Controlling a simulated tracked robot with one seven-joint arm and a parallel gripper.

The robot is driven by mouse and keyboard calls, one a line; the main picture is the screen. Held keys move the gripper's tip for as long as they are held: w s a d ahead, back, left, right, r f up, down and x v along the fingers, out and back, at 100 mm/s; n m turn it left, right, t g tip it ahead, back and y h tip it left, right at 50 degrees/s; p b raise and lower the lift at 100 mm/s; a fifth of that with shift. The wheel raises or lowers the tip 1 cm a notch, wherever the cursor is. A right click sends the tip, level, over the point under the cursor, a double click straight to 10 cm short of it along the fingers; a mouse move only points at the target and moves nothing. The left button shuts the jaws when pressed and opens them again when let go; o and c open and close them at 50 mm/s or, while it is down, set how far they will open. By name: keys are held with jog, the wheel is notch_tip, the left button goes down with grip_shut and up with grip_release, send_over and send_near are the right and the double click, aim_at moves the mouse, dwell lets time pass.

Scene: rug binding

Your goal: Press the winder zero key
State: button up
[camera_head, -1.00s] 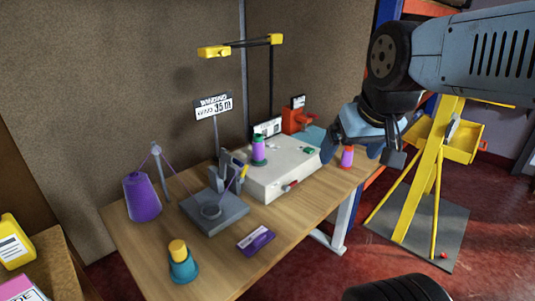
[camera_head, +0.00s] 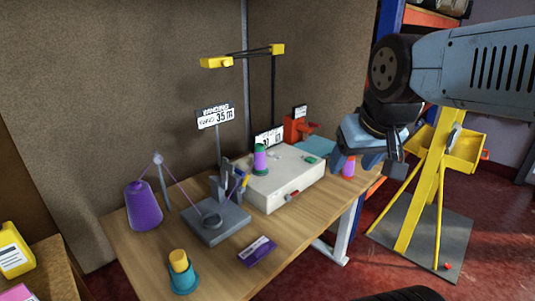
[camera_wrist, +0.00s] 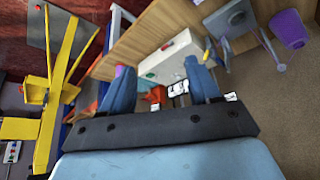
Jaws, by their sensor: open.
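A white winder box (camera_head: 285,188) stands on the wooden bench. It has a green key (camera_head: 308,158) on its top right and a red control (camera_head: 293,195) on its front face; I cannot read which one is the zero key. The box also shows in the wrist view (camera_wrist: 180,58), with a green spot and a red spot on it. A spool of purple and green (camera_head: 260,160) stands on the box. My gripper (camera_head: 372,160) is open and empty, to the right of the box and apart from it. In the wrist view, its two blue fingers (camera_wrist: 160,85) are spread.
A pink-purple spool (camera_head: 349,166) stands near my gripper. A grey stand (camera_head: 218,222), a purple cone (camera_head: 143,207), a teal-yellow spool (camera_head: 183,277) and a purple card (camera_head: 257,250) are on the bench. A yellow frame (camera_head: 424,190) stands to the right. An overhead bar (camera_head: 245,55) rises behind.

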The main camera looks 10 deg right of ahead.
grip_shut()
dwell(0.3)
dwell(0.9)
